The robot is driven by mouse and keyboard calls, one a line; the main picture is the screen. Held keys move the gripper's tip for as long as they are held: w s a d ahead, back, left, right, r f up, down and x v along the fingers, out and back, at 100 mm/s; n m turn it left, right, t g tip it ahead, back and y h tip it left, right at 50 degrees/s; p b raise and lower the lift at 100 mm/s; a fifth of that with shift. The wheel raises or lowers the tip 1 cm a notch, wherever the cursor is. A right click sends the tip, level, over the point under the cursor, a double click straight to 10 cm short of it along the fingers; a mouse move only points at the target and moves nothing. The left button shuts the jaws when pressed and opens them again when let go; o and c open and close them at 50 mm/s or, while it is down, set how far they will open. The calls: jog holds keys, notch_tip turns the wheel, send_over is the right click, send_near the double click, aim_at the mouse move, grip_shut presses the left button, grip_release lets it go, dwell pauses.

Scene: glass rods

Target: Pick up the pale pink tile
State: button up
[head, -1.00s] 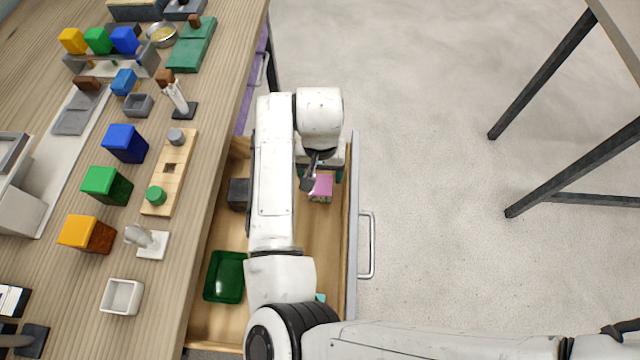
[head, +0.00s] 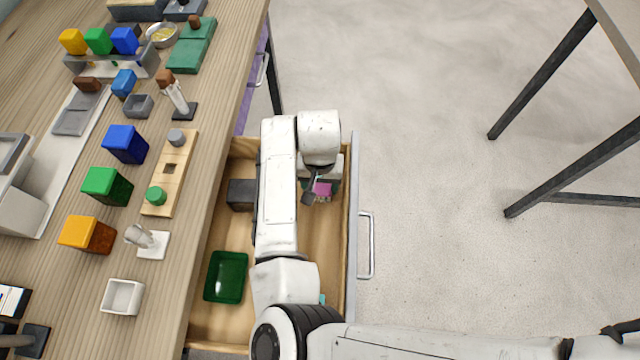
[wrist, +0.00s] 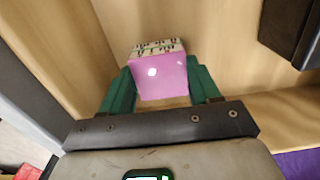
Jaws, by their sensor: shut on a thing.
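The pale pink tile (head: 322,188) is inside the open drawer, partly hidden under my wrist in the head view. In the wrist view the tile (wrist: 162,78) shows a smooth pink face with a bright glint and a patterned far edge. My gripper (wrist: 160,88) has one green finger on each side of the tile and is shut on it. In the head view my gripper (head: 320,185) points down into the drawer, and its fingers are mostly covered. Whether the tile touches the drawer floor is unclear.
The drawer's front wall (head: 352,250) and handle (head: 367,245) lie to the right. A dark box (head: 241,194) and a green tray (head: 226,277) sit in the drawer left of my arm. The wooden counter (head: 195,235) with blocks stands further left. The floor beyond the handle is clear.

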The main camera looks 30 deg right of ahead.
jog(key=shift+c, duration=1.4)
jog(key=shift+r, duration=0.15)
